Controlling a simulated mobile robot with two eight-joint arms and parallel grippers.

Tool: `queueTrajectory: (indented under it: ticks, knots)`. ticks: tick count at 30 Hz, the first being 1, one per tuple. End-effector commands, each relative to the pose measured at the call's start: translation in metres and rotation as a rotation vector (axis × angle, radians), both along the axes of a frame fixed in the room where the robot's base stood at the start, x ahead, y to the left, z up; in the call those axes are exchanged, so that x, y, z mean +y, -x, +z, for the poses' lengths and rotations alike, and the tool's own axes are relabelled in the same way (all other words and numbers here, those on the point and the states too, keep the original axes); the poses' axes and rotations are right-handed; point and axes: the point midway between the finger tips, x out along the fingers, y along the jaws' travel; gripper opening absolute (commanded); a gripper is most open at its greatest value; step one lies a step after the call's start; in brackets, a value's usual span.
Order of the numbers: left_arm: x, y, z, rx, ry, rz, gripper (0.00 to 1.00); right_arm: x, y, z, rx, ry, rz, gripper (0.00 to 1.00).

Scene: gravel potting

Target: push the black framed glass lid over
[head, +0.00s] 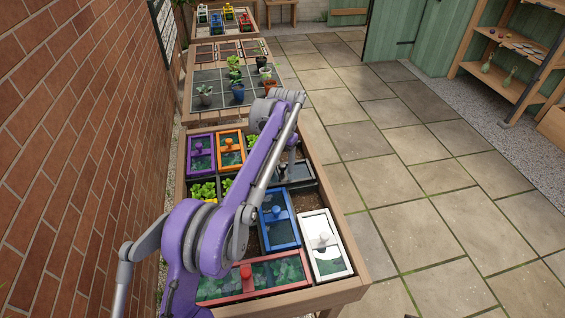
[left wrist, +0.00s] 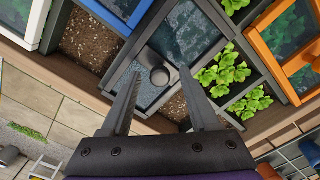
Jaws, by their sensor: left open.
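The black framed glass lid (left wrist: 190,35) lies over part of the planter bed, with a round grey knob (left wrist: 160,76) near its lower end in the left wrist view. In the head view the lid (head: 299,172) is partly hidden by my left arm. My left gripper (left wrist: 160,72) is open, with one finger on each side of the knob. No clear contact shows between fingers and knob. My right gripper is not in view.
A blue lid (head: 281,222), a white lid (head: 324,246) and a red lid (head: 288,272) lie nearby. A purple lid (head: 202,153) and an orange lid (head: 231,148) lie at the far end. Bare soil (left wrist: 90,38) and green seedlings (left wrist: 219,75) flank the black lid.

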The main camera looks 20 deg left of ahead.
Motion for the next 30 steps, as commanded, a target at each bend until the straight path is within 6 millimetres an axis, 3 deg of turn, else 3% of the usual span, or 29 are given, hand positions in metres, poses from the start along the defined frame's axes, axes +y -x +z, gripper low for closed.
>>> queueTrajectory:
  ticks: [4, 14, 30]
  knots:
    - [0.0000, -0.0001, 0.0002, 0.000, 0.000, 0.000, 0.58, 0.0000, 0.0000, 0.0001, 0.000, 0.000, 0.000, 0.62]
    - [0.0000, 0.0000, 0.0004, 0.000, 0.000, 0.000, 0.00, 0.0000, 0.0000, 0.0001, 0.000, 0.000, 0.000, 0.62]
    - [0.0001, 0.0000, 0.0005, 0.000, 0.000, 0.000, 0.00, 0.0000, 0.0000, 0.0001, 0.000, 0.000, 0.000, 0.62]
